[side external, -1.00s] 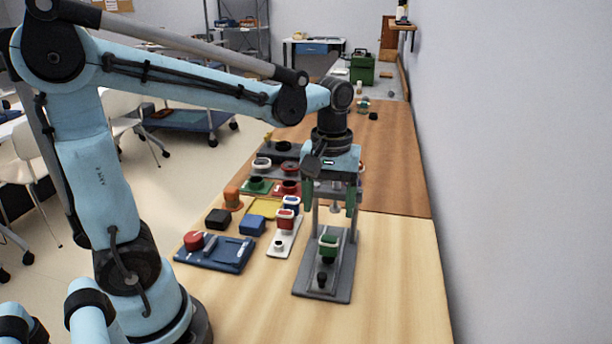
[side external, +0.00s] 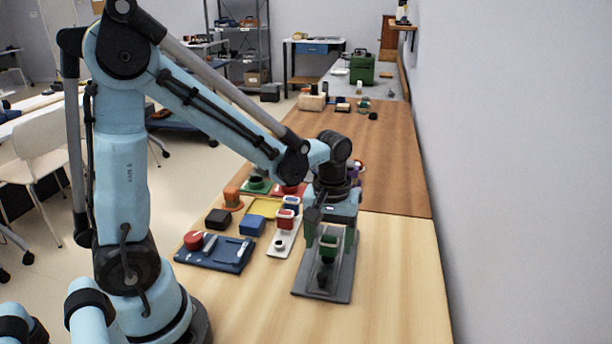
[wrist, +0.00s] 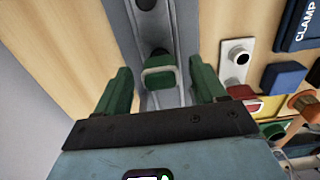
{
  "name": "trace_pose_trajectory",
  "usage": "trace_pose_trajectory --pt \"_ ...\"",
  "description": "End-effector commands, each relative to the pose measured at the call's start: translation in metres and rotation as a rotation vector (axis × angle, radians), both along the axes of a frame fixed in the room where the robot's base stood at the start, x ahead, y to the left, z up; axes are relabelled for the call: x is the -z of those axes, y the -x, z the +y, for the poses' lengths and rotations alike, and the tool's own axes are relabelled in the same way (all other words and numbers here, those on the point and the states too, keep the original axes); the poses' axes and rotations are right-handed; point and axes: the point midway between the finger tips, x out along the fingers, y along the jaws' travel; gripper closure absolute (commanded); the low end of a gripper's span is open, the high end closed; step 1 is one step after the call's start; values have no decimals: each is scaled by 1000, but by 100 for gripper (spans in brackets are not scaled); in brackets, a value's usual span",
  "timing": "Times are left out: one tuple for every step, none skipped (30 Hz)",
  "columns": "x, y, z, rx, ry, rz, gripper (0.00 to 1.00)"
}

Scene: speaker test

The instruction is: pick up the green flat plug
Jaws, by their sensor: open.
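The green flat plug (side external: 327,250), a small green block with a pale rim, stands on a long grey metal base (side external: 340,288). In the wrist view the plug (wrist: 160,74) shows between my two green fingers. My gripper (side external: 329,238) is open and points down over the base, one finger on each side of the plug. The wrist view also shows my gripper (wrist: 159,72) with a visible gap between each finger and the plug. I cannot tell exactly how far down the fingers reach beside it.
Left of the base lie a white plate with a red plug (side external: 285,218), a blue block (side external: 252,225), a black block (side external: 218,219) and a blue panel with a red knob (side external: 215,253). The table's front right (side external: 400,290) is clear. A wall stands at right.

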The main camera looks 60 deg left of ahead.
Motion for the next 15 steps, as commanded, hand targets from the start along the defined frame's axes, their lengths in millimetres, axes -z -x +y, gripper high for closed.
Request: trace_pose_trajectory --pt "1 0 0 0 0 0 30" --pt "2 0 0 0 0 0 30" --pt "2 0 0 0 0 0 30" --pt "2 0 0 0 0 0 30" --pt "2 0 0 0 0 0 30" --pt "2 0 0 0 0 0 30" --pt "2 0 0 0 0 0 30" --pt "2 0 0 0 0 0 30" --pt "2 0 0 0 0 0 36" --pt "2 0 0 0 0 0 40" --pt "2 0 0 0 0 0 45" --pt "2 0 0 0 0 0 51" --pt "2 0 0 0 0 0 56" --pt "2 0 0 0 0 0 60" --pt "2 0 0 0 0 0 67"
